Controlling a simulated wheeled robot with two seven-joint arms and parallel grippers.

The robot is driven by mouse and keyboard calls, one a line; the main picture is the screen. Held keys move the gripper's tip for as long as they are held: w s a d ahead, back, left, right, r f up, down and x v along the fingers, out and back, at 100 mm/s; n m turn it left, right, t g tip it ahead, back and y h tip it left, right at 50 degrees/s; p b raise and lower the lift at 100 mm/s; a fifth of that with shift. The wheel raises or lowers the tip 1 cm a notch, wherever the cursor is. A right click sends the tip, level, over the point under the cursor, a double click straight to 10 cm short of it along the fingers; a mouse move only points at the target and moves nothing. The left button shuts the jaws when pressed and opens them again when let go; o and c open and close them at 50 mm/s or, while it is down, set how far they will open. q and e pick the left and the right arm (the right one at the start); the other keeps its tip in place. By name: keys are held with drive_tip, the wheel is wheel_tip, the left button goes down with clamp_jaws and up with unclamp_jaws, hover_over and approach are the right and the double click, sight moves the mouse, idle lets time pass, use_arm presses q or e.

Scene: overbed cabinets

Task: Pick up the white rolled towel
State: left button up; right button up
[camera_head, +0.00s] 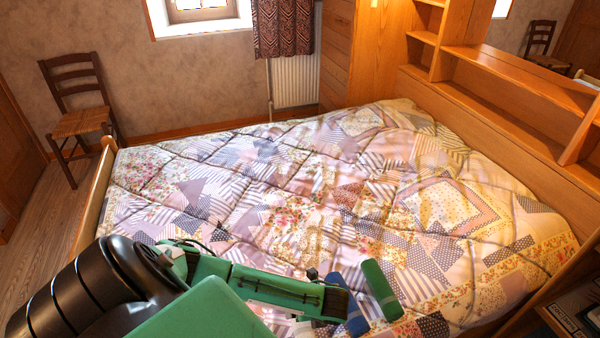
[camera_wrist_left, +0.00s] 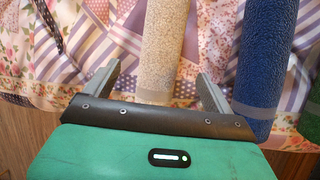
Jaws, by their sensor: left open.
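The white rolled towel (camera_wrist_left: 165,45) shows in the left wrist view as a cream, speckled roll, lying lengthwise away from the hand on the quilt. My left gripper (camera_wrist_left: 158,73) is open, with one finger on each side of the towel's near end. Gaps show between the fingers and the roll, so it is not clamped. In the head view, my green left arm (camera_head: 275,288) reaches over the near edge of the bed and hides the white towel. My right gripper is not in view.
A blue rolled towel (camera_wrist_left: 270,60) lies close to the right finger; it also shows in the head view (camera_head: 351,302). A green rolled towel (camera_head: 382,290) lies just right of it. The patchwork bed (camera_head: 290,190) is otherwise clear. Wooden shelves (camera_head: 500,75) line the right side.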

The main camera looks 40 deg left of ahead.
use_arm(q)
drive_tip(key=shift+d+x, duration=0.1)
drive_tip(key=shift+x, duration=1.4)
drive_tip(key=shift+d+x, duration=0.15)
drive_tip(key=shift+x, duration=1.4)
drive_tip(key=c, duration=1.1)
